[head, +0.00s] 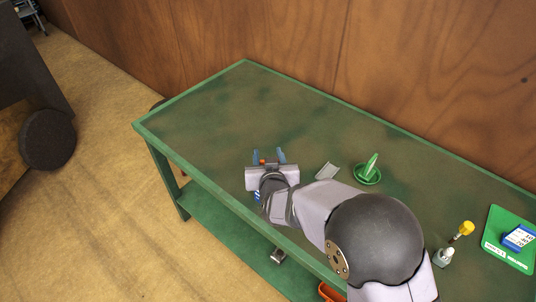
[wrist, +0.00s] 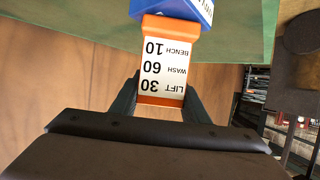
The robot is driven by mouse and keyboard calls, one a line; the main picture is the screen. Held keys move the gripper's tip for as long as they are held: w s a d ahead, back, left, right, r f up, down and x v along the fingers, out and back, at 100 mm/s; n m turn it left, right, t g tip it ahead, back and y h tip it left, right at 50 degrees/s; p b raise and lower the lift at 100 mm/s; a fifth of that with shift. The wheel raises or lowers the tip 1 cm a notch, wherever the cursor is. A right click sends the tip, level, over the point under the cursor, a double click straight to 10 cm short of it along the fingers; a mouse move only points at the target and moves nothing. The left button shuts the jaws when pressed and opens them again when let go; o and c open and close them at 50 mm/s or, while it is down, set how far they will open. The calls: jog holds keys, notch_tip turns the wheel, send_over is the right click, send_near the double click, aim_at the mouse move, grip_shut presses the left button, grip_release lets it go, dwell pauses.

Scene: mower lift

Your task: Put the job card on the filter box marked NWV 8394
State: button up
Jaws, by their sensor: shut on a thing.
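An orange-edged job card (wrist: 163,72) with a white face shows upside down in the wrist view; it reads LIFT 30, WASH 60, BENCH 10. My gripper (head: 268,157) is shut on it, with a dark finger at each side, over the left part of the bench; a bit of orange shows between the fingers. A blue box (wrist: 176,9) shows past the card's far end; I cannot tell whether they touch. A blue and white piece (head: 257,196) shows beside my wrist in the head view, mostly hidden. Another blue box with a white label (head: 519,238) lies at the right; its mark is unreadable.
The green bench (head: 205,110) is clear at its far left. A grey flat piece (head: 327,171) and a green dish (head: 368,175) lie right of my gripper.

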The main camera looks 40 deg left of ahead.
jog(key=shift+f, duration=0.1)
jog(key=o, duration=1.3)
jog(key=shift+o, duration=0.2)
jog(key=shift+r, duration=0.25)
jog(key=b+v, duration=0.1)
jog(key=v, duration=1.1)
jog(key=shift+f+b, duration=0.2)
jog(key=shift+b, duration=0.15)
